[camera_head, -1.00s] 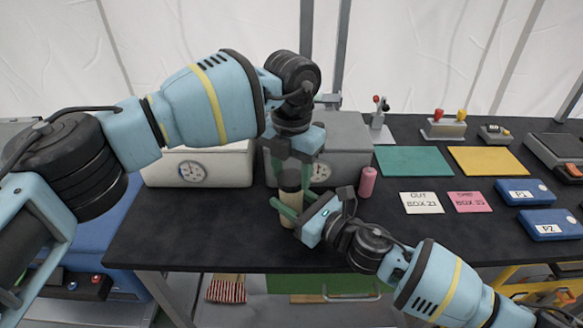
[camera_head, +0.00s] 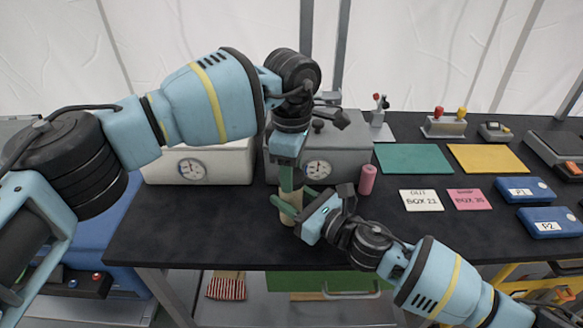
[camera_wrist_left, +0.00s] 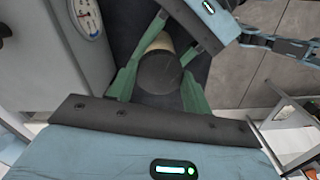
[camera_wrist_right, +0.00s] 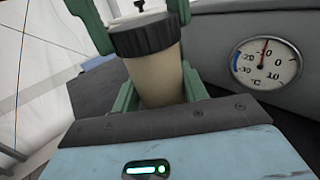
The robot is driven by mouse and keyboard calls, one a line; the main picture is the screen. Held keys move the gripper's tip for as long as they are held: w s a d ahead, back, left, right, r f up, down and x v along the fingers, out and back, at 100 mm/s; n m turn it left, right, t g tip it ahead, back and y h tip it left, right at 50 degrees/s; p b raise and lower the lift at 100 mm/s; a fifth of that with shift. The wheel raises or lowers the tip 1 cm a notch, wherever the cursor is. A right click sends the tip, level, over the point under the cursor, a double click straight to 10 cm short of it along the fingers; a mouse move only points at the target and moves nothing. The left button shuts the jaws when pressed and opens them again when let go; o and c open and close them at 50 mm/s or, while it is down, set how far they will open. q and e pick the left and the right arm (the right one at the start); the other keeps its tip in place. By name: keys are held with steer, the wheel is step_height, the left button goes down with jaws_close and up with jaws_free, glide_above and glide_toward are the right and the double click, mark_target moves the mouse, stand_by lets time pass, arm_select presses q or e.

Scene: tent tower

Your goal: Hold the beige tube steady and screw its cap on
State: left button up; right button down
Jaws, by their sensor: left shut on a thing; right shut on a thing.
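The beige tube (camera_head: 288,216) stands upright over the dark table, toward its front edge. My right gripper (camera_head: 289,212) comes in from the right and is shut around the tube's body. In the right wrist view the tube (camera_wrist_right: 157,82) stands between its green fingers, with the black ribbed cap (camera_wrist_right: 143,36) on top. My left gripper (camera_wrist_left: 160,76) points down from above and is shut on the cap, whose round dark top (camera_wrist_left: 159,73) shows between its fingers. In the head view the left fingers hide most of the cap. I cannot tell how tight the cap sits.
A pink cylinder (camera_head: 367,180) stands just right of the grippers. Paper cards (camera_head: 421,200), blue cases (camera_head: 526,190) and coloured mats (camera_head: 413,159) lie to the right. The table's front left is clear.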

arm_select(q)
steer(key=m, duration=1.8)
steer(key=shift+m, duration=0.3)
steer(key=m, duration=0.5)
steer(key=shift+m, duration=0.4)
steer(key=o, duration=0.9)
